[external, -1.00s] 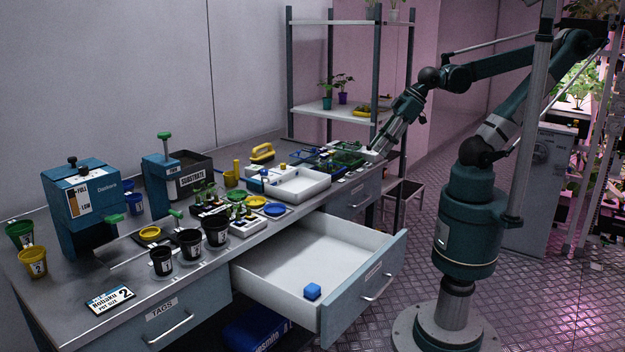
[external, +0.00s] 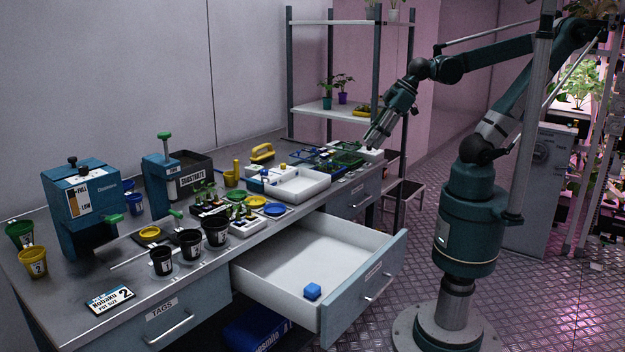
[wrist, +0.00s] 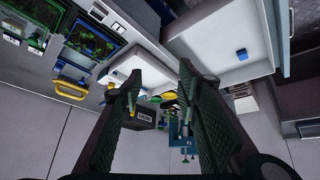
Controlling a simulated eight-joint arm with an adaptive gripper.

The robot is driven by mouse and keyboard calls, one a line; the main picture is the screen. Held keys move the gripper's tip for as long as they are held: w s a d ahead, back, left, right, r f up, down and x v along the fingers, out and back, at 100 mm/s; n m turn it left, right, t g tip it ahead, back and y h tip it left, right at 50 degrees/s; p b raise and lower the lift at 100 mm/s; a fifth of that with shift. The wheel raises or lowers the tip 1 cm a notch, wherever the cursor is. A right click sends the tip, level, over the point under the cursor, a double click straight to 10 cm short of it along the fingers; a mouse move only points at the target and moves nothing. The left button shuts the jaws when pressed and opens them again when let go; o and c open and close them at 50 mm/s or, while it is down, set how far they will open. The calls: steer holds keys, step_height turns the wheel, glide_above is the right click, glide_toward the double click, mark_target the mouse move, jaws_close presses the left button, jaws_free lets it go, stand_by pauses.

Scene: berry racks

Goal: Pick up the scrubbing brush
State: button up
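The scrubbing brush looks to be the yellow-handled thing (external: 262,152) lying on the bench at the back, near the wall. In the wrist view a yellow handle (wrist: 70,88) that looks like the same brush shows at the left, apart from my fingers. My gripper (external: 370,143) is above the far right end of the bench, well to the right of the brush. In the wrist view my gripper (wrist: 160,70) is open, with nothing between its two fingers.
An open drawer (external: 290,250) with a blue block (external: 312,291) juts out in front. A shelf rack (external: 290,75) stands behind the bench.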

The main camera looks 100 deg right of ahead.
steer(key=w+d+r+n+g+p, duration=0.1)
steer(key=w+d+r+p, duration=0.1)
steer(key=w+d+r, duration=0.35)
steer(key=w+d+r+n+g+p, duration=0.1)
steer(key=w+d+r+n+p, duration=0.1)
steer(key=w, duration=0.6)
steer(key=n+g+p, duration=0.4)
steer(key=n+p, duration=0.2)
steer(key=p, duration=0.6)
glide_above(263, 145)
step_height(263, 145, down, 14)
steer(key=shift+d+r, duration=0.1)
steer(key=shift+r, duration=0.05)
steer(key=shift+d+f+g, duration=0.3)
steer(key=shift+d+f, duration=0.1)
steer(key=shift+f, duration=0.05)
steer(key=shift+f, duration=1.25)
steer(key=shift+f, duration=0.1)
